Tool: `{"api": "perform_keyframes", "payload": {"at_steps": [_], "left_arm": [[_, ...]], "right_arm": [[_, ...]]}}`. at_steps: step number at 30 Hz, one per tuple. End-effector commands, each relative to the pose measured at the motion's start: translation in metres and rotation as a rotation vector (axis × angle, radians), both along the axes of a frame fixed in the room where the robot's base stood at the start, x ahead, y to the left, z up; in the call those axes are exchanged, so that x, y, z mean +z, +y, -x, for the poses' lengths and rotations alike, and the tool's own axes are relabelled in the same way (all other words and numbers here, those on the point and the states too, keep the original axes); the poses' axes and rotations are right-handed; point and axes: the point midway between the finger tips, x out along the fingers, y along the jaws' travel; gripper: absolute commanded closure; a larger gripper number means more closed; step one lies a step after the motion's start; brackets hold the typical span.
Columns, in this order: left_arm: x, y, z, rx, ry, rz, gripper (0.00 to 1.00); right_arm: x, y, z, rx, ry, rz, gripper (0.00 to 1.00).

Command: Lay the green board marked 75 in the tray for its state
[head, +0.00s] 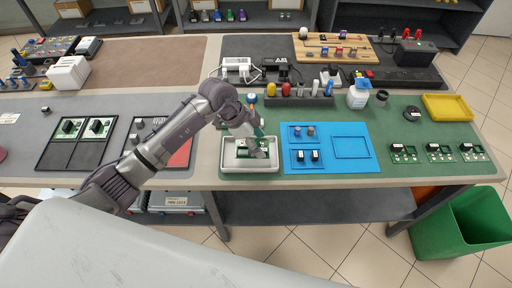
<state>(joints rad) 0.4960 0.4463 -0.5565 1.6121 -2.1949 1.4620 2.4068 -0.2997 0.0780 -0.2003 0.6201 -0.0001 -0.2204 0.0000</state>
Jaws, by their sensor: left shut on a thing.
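My left gripper (262,150) reaches down into a shallow white tray (225,164) near the front edge of the table. It is shut on a green board (243,149) with dark and pale parts. The gripper hides part of the board, and I cannot read any number on it or tell whether it touches the tray floor. A black tray (57,155) at the left holds two green boards (98,127) in its back compartments; its front compartments are empty. Beside it is a dark and red tray (180,157), partly hidden by my arm. My right gripper is out of view.
A blue fixture (325,166) with small parts lies right of the white tray. Several green boards (439,153) sit at the right. A yellow tray (447,107), a white bottle (358,96) and tools stand behind. A green bin (462,225) is on the floor.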

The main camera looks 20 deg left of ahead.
Motion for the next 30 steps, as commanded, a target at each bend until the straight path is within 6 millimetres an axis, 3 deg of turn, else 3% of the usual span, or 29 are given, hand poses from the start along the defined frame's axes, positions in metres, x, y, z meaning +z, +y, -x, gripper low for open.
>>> {"api": "perform_keyframes", "payload": {"at_steps": [2,3,12,19,20,30], "left_arm": [[-0.003,0.005,0.000,0.000,0.001,0.000,0.82],[-0.005,0.006,-0.001,0.000,0.001,0.001,1.00],[-0.044,0.007,0.001,0.000,0.006,0.000,1.00],[-0.051,0.008,0.004,-0.005,0.014,-0.008,1.00],[-0.052,0.008,0.004,-0.005,0.014,-0.009,0.77],[-0.051,0.009,0.003,-0.002,0.012,-0.008,0.21]], "right_arm": [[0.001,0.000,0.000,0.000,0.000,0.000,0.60],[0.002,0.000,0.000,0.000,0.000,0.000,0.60],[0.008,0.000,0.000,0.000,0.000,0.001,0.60],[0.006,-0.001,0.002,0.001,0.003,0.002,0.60],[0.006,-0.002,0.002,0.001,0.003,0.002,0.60],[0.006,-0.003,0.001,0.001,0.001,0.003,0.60]]}}
